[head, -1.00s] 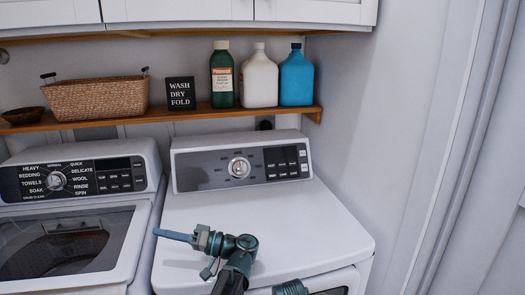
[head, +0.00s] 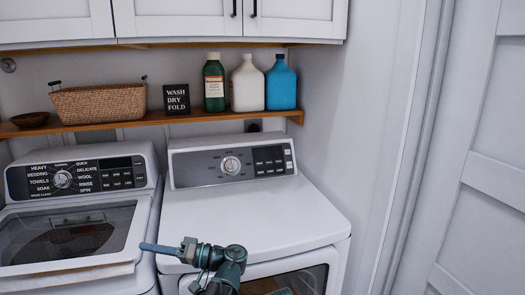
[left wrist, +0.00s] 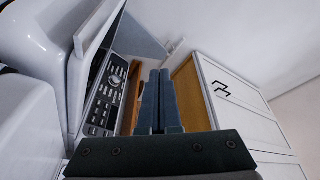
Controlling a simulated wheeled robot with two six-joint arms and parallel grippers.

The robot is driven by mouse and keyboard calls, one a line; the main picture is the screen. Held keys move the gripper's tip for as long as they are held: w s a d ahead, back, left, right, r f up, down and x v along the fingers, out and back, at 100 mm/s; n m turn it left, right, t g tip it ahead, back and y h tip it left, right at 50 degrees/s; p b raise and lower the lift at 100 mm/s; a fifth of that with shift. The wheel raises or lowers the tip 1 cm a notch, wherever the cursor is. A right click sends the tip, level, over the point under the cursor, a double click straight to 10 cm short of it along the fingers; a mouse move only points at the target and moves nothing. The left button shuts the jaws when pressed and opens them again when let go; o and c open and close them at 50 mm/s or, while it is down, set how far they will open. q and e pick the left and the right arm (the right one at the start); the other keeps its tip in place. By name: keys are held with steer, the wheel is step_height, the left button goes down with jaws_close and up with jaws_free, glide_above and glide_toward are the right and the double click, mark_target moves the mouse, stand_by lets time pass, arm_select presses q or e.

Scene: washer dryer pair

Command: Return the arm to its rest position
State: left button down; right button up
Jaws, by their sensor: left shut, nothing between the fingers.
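My left gripper (head: 160,248) is low in the head view, in front of the dryer's front top edge. Its fingers point left toward the washer and are closed together with nothing between them. In the left wrist view the two fingers (left wrist: 159,100) lie side by side, also empty. My right gripper is not in view.
The dryer (head: 250,220) stands right of the washer (head: 70,275), whose lid window faces up. A shelf (head: 150,118) above holds a wicker basket (head: 100,104), a sign and several bottles. White cabinets (head: 180,18) hang above. A panelled door (head: 480,180) is at right.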

arm_select(q)
steer(key=s+d+f+m+t+h+p, duration=0.1)
steer(key=s+d+f+m+h+p, duration=0.25)
steer(key=f+h, duration=0.2)
steer(key=s+d+f+m+h+p, duration=0.25)
steer(key=d+f+h, duration=0.2)
steer(key=f, duration=0.25)
steer(key=s+d+f+m+h+p, duration=0.1)
steer(key=s+d+m+h+p, duration=0.1)
steer(key=d, duration=0.5)
steer(key=s+d+f+m+g+h+p, duration=0.1)
steer(key=s+d+f+m+h, duration=0.1)
steer(key=s+d+h, duration=0.3)
steer(key=d+h, duration=0.1)
steer(key=d, duration=0.2)
steer(key=shift+s+f+m+h+p, duration=0.15)
steer(key=shift+s+m+h+p, duration=0.15)
steer(key=shift+p, duration=0.05)
